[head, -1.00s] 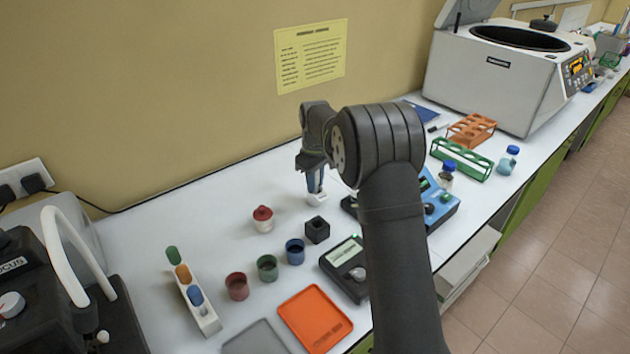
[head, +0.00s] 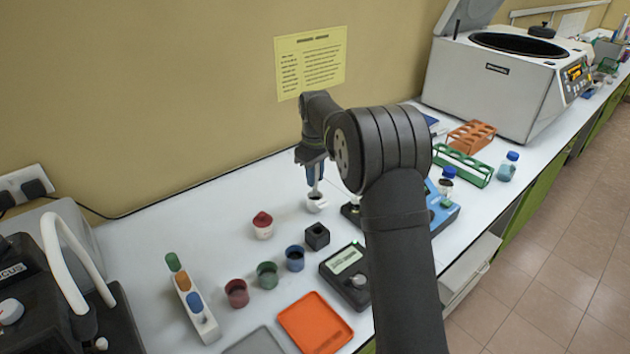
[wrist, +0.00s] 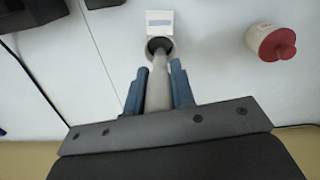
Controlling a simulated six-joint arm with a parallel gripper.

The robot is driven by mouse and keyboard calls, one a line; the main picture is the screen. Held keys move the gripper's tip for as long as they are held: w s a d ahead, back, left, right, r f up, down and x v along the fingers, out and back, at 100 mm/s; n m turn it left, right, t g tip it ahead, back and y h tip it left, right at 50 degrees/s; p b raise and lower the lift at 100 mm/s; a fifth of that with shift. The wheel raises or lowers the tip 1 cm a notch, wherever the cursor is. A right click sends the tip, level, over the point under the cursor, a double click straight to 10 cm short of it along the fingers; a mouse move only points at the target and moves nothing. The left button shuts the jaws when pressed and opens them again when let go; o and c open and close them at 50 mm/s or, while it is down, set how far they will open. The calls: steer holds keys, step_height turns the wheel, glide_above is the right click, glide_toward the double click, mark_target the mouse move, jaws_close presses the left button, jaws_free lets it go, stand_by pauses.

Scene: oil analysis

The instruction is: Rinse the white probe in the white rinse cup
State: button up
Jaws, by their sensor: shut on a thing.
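My gripper (head: 316,178) points down above the white rinse cup (head: 316,206), near the wall side of the bench. Its blue fingers (wrist: 158,88) are shut on the white probe (wrist: 158,92), which also shows below the fingers in the head view (head: 318,187). The probe is about upright. In the wrist view its lower end overlaps the dark mouth of the cup (wrist: 160,46). The tip is at or just inside the mouth; its exact depth is hidden. The cup has a white label plate (wrist: 160,22) on its side.
A white jar with a red lid (head: 262,226) stands left of the cup. A black square holder (head: 317,236) and blue, green and red cups (head: 295,258) are nearer. A grey meter (head: 346,272) and orange tray (head: 315,322) lie in front.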

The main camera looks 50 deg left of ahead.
steer(key=shift+r, duration=1.75)
steer(key=shift+s+d, duration=0.1)
